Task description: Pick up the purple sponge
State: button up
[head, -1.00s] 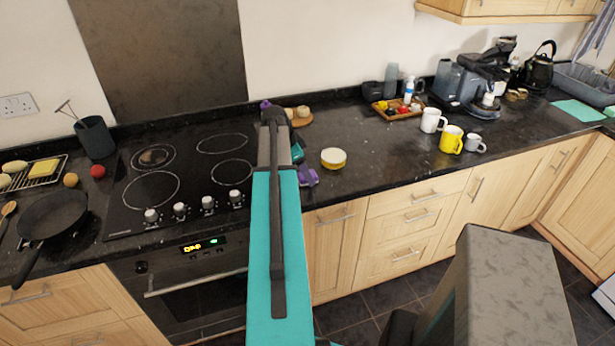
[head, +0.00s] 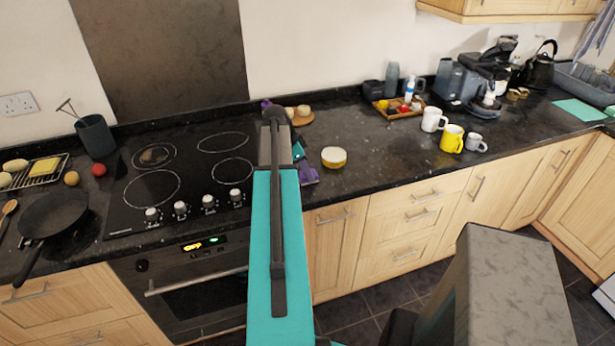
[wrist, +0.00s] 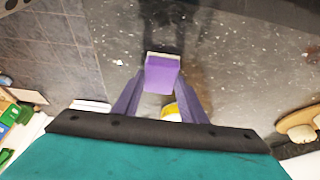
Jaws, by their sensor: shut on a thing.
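The purple sponge (wrist: 162,74), a small block with a pale edge, sits between the two purple fingers of my gripper (wrist: 160,88) in the wrist view. The gripper is shut on it. The sponge is over the dark counter; the gap beneath it is hard to judge. In the head view my arm hides most of the gripper; a purple part of it (head: 308,173) shows just right of the arm, near the counter's front part. I cannot make out the sponge there.
A round yellow-and-white container (head: 334,158) stands just right of the gripper. The hob (head: 180,176) lies to the left. A wooden board (head: 303,119) is behind. The counter between is mostly clear.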

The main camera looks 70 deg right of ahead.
jog(key=shift+r, duration=0.2)
jog(key=shift+r+b, duration=0.95)
jog(key=shift+r, duration=0.4)
jog(key=shift+s+a+r, duration=0.1)
jog(key=shift+r, duration=0.05)
jog(key=s+a+b, duration=0.2)
jog(key=s+a, duration=0.2)
jog(key=a, duration=0.2)
jog(key=s+a+r+b, duration=0.1)
jog(key=s+a+b, duration=0.1)
jog(key=s+a, duration=0.2)
jog(key=shift+s+a+r+b, duration=0.3)
jog(key=shift+a+b, duration=0.05)
jog(key=shift+a, duration=1.25)
